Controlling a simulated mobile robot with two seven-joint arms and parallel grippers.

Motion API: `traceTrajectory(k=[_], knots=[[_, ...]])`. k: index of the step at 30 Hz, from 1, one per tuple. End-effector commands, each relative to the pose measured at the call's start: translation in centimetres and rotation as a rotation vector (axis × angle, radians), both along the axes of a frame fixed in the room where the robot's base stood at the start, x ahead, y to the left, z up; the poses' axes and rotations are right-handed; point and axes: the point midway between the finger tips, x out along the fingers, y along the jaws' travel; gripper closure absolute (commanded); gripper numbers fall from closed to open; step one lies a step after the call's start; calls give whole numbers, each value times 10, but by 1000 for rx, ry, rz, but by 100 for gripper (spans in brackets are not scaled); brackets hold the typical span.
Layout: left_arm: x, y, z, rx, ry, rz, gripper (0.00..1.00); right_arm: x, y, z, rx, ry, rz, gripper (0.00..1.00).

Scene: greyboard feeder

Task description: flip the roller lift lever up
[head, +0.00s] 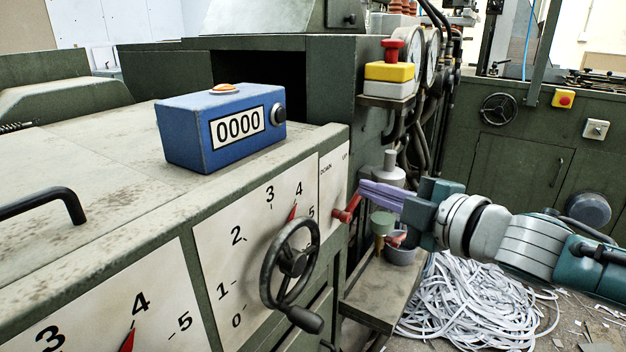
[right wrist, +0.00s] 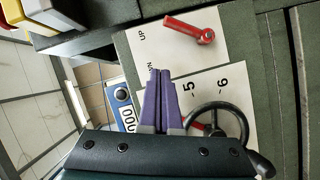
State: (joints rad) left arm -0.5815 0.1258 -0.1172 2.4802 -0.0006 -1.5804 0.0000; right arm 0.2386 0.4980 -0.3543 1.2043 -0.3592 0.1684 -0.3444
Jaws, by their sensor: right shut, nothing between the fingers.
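The red roller lift lever (head: 347,208) sits on a pale plate (head: 333,185) marked DOWN on the left and UP on the right. Its handle slants up and right from the pivot, on the UP side. In the right wrist view the lever (right wrist: 188,29) is in full sight, and its free end is beside the UP label. My right gripper (head: 363,191), with purple fingers, is just right of the lever in the head view. It is shut and empty. In the right wrist view its fingertips (right wrist: 160,72) are apart from the lever, over the plate's DOWN side. My left gripper is out of view.
A black handwheel (head: 289,263) stands out from the numbered dial left of the lever. A blue counter box (head: 221,128) sits on the machine top. A yellow and red button box (head: 390,72) is above my right gripper. Paper strips (head: 470,300) lie on the floor.

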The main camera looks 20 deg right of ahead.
Motion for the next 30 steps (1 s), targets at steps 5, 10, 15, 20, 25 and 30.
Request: traceTrajectory(k=[5, 10, 15, 20, 25, 30], knots=[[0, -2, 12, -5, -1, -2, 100, -32, -9, 9, -2, 2, 1, 100], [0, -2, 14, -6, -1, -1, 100, -49, -14, 11, -2, 1, 1, 100], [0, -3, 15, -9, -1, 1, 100, -55, -16, 13, -2, 0, 0, 100], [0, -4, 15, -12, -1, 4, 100, -55, -16, 13, -2, 0, 0, 100], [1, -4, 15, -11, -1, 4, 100, -55, -16, 13, -2, 0, 0, 100], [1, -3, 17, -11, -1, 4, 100, -55, -15, 14, 8, 7, -9, 100]])
